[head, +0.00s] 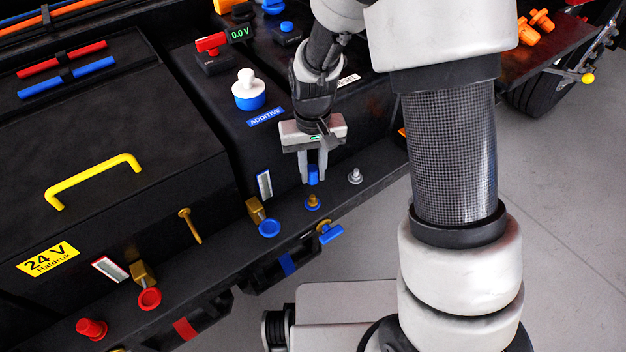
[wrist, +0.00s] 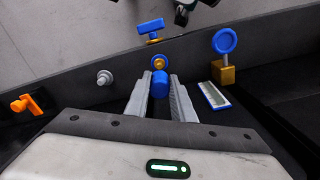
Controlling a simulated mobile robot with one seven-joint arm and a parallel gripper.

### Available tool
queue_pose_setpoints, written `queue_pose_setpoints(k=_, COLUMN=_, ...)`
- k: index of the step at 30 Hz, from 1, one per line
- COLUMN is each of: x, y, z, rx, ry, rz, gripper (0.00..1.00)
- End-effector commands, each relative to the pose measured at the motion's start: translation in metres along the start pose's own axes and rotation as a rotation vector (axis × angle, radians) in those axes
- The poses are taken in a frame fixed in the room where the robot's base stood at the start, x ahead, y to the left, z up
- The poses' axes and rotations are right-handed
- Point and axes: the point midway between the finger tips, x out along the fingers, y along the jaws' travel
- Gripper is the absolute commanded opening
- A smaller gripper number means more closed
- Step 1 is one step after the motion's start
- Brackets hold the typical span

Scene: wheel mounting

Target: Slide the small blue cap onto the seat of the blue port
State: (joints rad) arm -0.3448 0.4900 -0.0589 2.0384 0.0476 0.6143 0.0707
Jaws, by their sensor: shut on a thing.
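The small blue cap (head: 313,173) is between the two fingertips of my gripper (head: 313,177), which is shut on it. In the wrist view the cap (wrist: 160,88) shows between the fingers (wrist: 158,86). The blue port (head: 312,203), a brass stub with a blue ring at its base, stands on the dark ledge just below the cap in the head view. In the wrist view the port (wrist: 158,62) lies just beyond the cap, partly covered by it. The cap looks apart from the port, but the exact gap is hard to tell.
A brass block (head: 256,211) with a round blue piece (head: 269,228) stands left of the port. A silver fitting (head: 355,176) stands to its right. A blue valve handle (head: 330,233) is at the ledge's front edge. Red fittings (head: 149,298) are farther left.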

Motion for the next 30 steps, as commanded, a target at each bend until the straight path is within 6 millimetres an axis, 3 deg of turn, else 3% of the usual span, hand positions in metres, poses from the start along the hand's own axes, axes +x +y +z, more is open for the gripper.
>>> queue_pose_setpoints(k=14, x=0.003, y=0.000, z=0.001, rx=0.003, ry=0.000, rz=0.001, gripper=0.00)
queue_pose_setpoints(k=30, x=0.049, y=0.000, z=0.001, rx=0.003, ry=0.000, rz=0.001, gripper=0.00)
